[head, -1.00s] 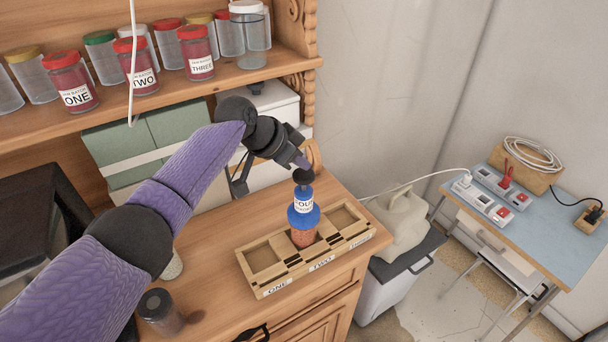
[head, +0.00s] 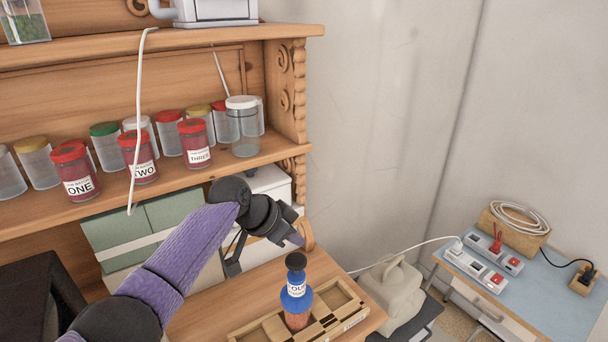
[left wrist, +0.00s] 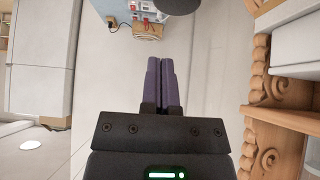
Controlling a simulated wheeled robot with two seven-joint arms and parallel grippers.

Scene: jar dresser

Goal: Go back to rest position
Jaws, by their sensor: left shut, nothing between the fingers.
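My left gripper (head: 298,240) is above the dresser top, behind and above the blue bottle. In the left wrist view its two purple fingers (left wrist: 161,84) are together with nothing between them. The bottle (head: 297,290), with a dark cap and a partly readable white label, stands upright in the wooden tray (head: 349,313). The gripper is apart from it. My right gripper is not in view.
Jars labelled ONE (head: 76,172), TWO (head: 138,158) and THREE (head: 195,143) stand on the shelf (head: 225,165) among other jars. A white cable (head: 137,110) hangs in front. A blue table (head: 560,290) with power strips stands at right.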

